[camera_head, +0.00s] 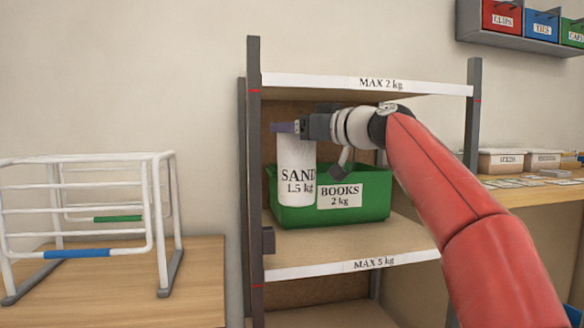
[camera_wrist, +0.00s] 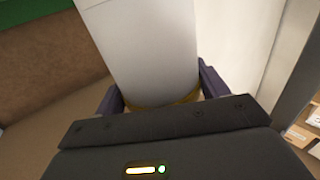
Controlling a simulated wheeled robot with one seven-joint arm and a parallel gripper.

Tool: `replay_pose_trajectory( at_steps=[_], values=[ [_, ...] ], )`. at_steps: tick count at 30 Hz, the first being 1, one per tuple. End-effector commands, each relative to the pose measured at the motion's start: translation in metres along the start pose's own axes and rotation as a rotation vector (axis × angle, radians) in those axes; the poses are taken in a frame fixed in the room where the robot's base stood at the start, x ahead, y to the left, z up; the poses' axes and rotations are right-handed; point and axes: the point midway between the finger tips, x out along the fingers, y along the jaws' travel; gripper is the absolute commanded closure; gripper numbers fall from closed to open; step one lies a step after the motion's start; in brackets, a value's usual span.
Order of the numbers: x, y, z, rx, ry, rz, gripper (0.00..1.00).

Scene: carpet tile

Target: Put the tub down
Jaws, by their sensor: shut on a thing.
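The tub (camera_head: 297,178) is a white cylinder labelled "SAND 1.5 kg". My gripper (camera_head: 287,127) is shut on its top end, and the tub hangs upright below it, between the two shelf boards. In the wrist view, the tub (camera_wrist: 143,50) runs up between the purple fingers (camera_wrist: 160,92), with a yellowish band at its near end. In the head view the tub's lower part overlaps the left of a green bin (camera_head: 290,215) labelled "BOOKS 2 kg". Its bottom appears above the shelf board (camera_head: 345,248), with no visible contact there.
The upper board (camera_head: 430,88) is marked "MAX 2 kg", the lower one "MAX 5 kg". Grey posts (camera_head: 254,190) bound the shelf. Bare board shows in front of and right of the bin. A white wire rack (camera_head: 155,215) stands on a wooden table at left.

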Motion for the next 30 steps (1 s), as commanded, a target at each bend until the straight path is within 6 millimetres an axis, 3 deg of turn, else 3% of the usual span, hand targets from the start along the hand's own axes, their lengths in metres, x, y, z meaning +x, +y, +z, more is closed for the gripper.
replay_pose_trajectory(
  at_steps=[9, 17, 24, 30],
  values=[
    [-0.001, -0.002, 0.048, 0.0, 0.005, 0.002, 0.98],
    [-0.001, -0.002, 0.06, -0.001, 0.006, 0.002, 0.98],
    [-0.001, -0.001, 0.09, 0.002, 0.005, 0.002, 0.98],
    [-0.001, -0.002, 0.091, -0.001, 0.005, 0.002, 0.98]
  ],
)
